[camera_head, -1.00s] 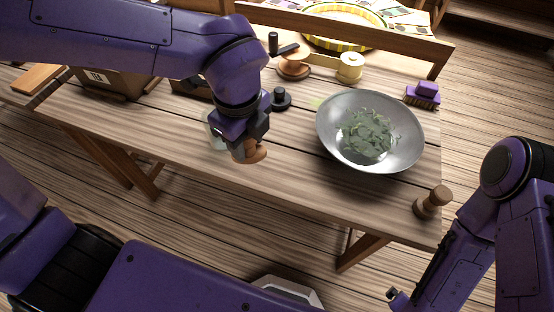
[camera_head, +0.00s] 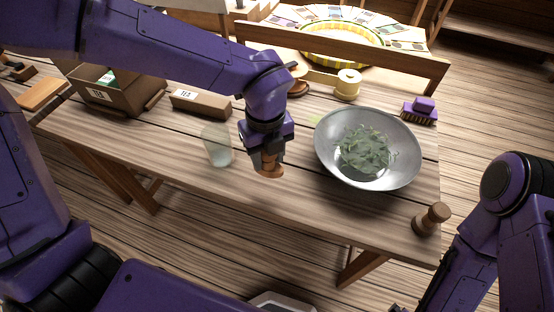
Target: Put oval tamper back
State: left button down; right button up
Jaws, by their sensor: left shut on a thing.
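My left gripper (camera_head: 266,150) is shut on a brown wooden tamper (camera_head: 270,170), which I take to be the oval tamper. It holds it near the front edge of the table, between the glass and the pan. The gripper hides the tamper's upper part, and I cannot tell whether its base touches the tabletop. A second wooden tamper (camera_head: 431,218) with a round knob stands at the table's front right corner. Of my right arm, only the links show well at the lower right; the gripper end is cut off by the bottom edge.
A metal pan (camera_head: 408,170) with green leaves stands to the right of the left gripper. A clear glass (camera_head: 217,146) is close on its left. Behind are a tea box (camera_head: 201,103), an open carton (camera_head: 117,97), a spool (camera_head: 347,84) and a purple brush (camera_head: 420,108).

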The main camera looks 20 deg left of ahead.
pick_arm(q)
jog(key=w+f, duration=0.1)
jog(key=f, duration=0.1)
jog(key=w+f, duration=0.2)
jog(key=f, duration=0.1)
jog(key=w+f+p, duration=0.1)
jog(key=f, duration=0.2)
jog(key=shift+w+d, duration=0.25)
jog(key=shift+w+f, duration=0.1)
jog(key=shift+f, duration=0.15)
jog(key=shift+f, duration=0.2)
jog(key=c, duration=0.6)
grip_release()
